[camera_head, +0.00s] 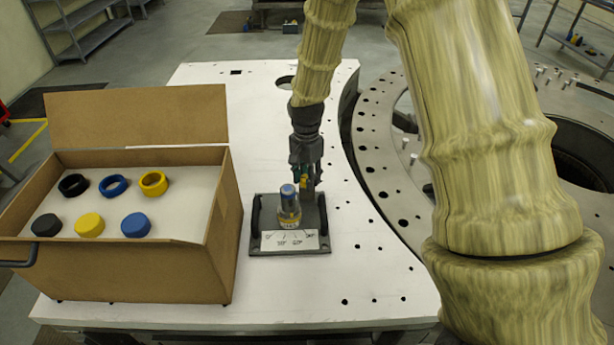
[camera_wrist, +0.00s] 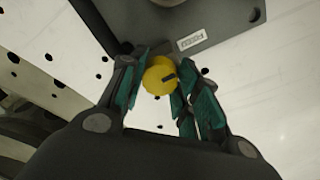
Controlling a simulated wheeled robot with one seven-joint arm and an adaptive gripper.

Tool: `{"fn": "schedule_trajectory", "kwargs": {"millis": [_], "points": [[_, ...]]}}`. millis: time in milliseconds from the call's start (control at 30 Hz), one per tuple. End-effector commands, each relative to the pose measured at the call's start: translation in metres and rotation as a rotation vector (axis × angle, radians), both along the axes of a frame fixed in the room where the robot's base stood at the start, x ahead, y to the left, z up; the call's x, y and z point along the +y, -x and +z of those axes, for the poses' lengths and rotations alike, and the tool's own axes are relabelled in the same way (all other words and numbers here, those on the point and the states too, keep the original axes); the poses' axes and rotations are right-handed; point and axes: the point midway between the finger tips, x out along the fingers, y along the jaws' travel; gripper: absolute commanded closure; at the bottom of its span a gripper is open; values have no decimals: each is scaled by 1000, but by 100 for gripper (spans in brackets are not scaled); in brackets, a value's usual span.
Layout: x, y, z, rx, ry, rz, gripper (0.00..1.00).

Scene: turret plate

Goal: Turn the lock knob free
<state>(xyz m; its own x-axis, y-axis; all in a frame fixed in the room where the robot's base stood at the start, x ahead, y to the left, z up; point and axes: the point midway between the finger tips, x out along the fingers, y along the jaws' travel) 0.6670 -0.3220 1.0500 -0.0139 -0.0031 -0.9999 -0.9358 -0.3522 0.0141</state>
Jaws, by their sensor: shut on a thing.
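A dark grey fixture plate (camera_head: 262,243) stands on the white table and carries an upright post with a blue cap (camera_head: 288,190). A white angle scale (camera_head: 291,241) lies along its front edge. My gripper (camera_head: 305,182) comes down from above, just behind the post. In the wrist view, a round yellow lock knob (camera_wrist: 160,76) with a dark mark on its face sits between my teal-padded fingers, which are shut on it. The dark fixture (camera_wrist: 190,18) with a small white label is just beyond. In the head view the knob is mostly hidden by the post and fingers.
An open cardboard box (camera_head: 232,215) with black, blue and yellow rings and caps on a white insert stands close left of the fixture. A large ring with holes (camera_head: 378,165) lies to the right. The white table (camera_head: 370,285) is clear in front of the fixture.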

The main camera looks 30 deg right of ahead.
Motion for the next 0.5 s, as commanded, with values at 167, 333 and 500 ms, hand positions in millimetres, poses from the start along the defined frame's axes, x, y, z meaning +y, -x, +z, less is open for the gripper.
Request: {"fn": "schedule_trajectory", "kwargs": {"millis": [167, 333, 500], "points": [[0, -1, 2, -3, 0, 76, 92], [0, -1, 3, -4, 0, 201, 92], [0, -1, 3, -4, 0, 359, 92]]}}
